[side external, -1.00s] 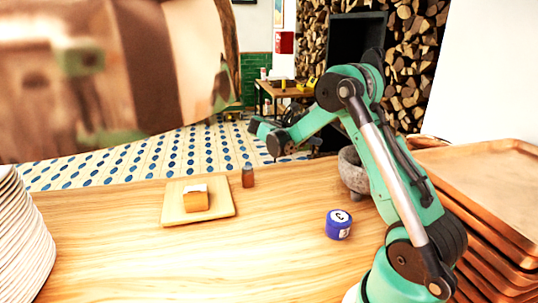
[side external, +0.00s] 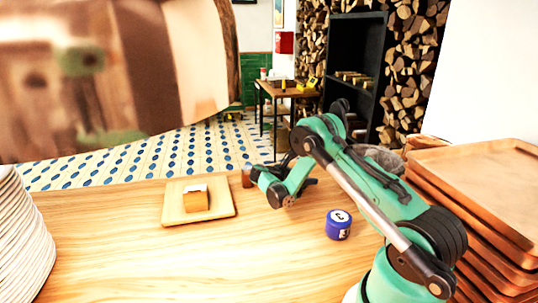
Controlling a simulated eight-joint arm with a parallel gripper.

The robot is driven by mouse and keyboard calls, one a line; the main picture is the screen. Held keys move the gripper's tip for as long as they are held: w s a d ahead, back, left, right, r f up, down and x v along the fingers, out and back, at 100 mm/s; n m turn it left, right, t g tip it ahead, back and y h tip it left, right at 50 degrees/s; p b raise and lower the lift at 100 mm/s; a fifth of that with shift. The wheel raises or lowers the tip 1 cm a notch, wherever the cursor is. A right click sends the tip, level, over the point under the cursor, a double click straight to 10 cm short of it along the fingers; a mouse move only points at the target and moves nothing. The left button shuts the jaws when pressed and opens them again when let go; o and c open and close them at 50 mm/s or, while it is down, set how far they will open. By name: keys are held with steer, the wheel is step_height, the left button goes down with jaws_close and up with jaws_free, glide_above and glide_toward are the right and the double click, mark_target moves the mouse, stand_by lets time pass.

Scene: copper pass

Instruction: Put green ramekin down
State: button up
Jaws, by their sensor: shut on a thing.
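The jaws are shut, but the fingers are too small and turned away to see clearly. I cannot pick out the green ramekin apart from the teal arm parts; it is hidden or blends in there. I cannot tell whether it touches the counter.
A square board (side external: 226,209) with a small block (side external: 195,199) lies left of the gripper. A blue jar (side external: 338,225) stands to the right. Stacked plates (side external: 22,240) and wooden trays (side external: 485,185) flank the counter. The front middle is clear.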

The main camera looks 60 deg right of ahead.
steer(key=shift+f, duration=0.15)
steer(key=o, duration=1.3)
steer(key=shift+r, duration=0.2)
steer(key=v, duration=1.1)
steer(key=shift+f, duration=0.1)
steer(key=shift+v, duration=0.75)
steer(key=s+a+r+m+t+y, duration=0.2)
steer(key=a+r+m+t+y, duration=0.1)
steer(key=a, duration=0.4)
steer(key=s+a+r+m+t+y, duration=0.3)
steer(key=a+m+t+y, duration=0.2)
steer(key=a+m, duration=0.1)
steer(key=s+a+r+m+t+y, duration=0.2)
steer(key=a+m+t+y, duration=0.2)
steer(key=a, duration=0.4)
steer(key=shift+a+r+m, duration=0.3)
steer(key=shift+r, duration=0.1)
steer(key=shift+s, duration=0.15)
